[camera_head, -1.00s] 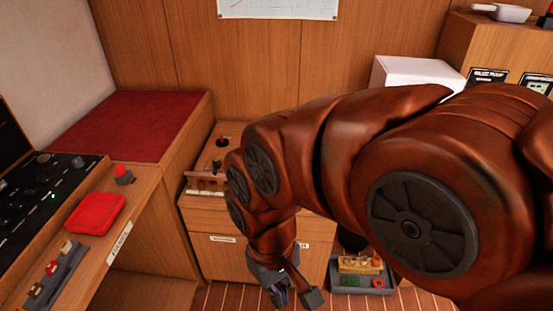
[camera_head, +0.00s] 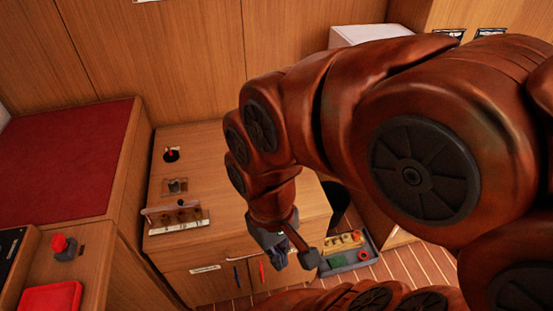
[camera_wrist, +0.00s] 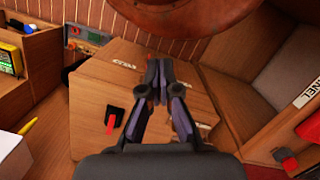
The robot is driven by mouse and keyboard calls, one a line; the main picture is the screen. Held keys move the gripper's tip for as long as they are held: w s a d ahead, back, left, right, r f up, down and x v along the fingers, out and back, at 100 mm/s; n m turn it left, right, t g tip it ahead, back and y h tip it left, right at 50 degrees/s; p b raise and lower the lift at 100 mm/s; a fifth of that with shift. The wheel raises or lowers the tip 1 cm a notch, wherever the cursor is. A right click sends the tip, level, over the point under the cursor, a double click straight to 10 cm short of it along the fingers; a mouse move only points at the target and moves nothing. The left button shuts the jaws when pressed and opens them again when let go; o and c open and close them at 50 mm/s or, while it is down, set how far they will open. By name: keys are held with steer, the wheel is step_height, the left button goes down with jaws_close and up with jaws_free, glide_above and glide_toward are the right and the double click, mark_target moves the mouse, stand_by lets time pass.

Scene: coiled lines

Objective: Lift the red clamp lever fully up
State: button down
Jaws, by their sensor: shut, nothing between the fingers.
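A small red lever (camera_head: 171,151) on a black base sits on the wooden cabinet top (camera_head: 215,145), toward the back left in the head view. I take it for the clamp lever. In the wrist view the red lever (camera_wrist: 110,123) and its black base show left of my fingers, apart from them. How far it is raised is hard to tell. My gripper (camera_head: 283,252) hangs in front of the cabinet in the head view, to the right of and nearer than the lever. In the wrist view my gripper (camera_wrist: 158,66) has its fingers together and empty.
A rack with dark knobs (camera_head: 178,217) and a small metal fitting (camera_head: 175,186) stand on the cabinet top. A red mushroom button (camera_head: 63,246) and red tray (camera_head: 50,298) are at the left. A grey tray of parts (camera_head: 348,254) lies right of my gripper.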

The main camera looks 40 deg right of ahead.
steer(key=shift+a, duration=0.1)
steer(key=w+a+f+m+y+b, duration=0.15)
steer(key=w+y+b, duration=0.25)
steer(key=w, duration=0.6)
steer(key=w+f+m+y+b, duration=0.25)
steer(key=w+y, duration=0.25)
steer(key=w, duration=0.5)
steer(key=w+d+f+m+t+y+b, duration=0.3)
steer(key=w+d+f+m+b, duration=0.15)
steer(key=w+d, duration=0.5)
steer(key=d+f+m+t+b, duration=0.1)
steer(key=d+f, duration=0.3)
steer(key=d, duration=0.4)
steer(key=d+f+m+t+b, duration=0.1)
steer(key=d+f+m+t, duration=0.3)
steer(key=d, duration=0.5)
steer(key=w+d+f+m+t+b, duration=0.1)
steer(key=d+f+m+t, duration=0.1)
steer(key=d+f, duration=0.4)
steer(key=shift+d+m+t, duration=0.25)
steer(key=shift+d+t, duration=0.25)
steer(key=shift+d, duration=0.7)
steer(key=shift+w+a, duration=0.1)
steer(key=shift+a, duration=0.05)
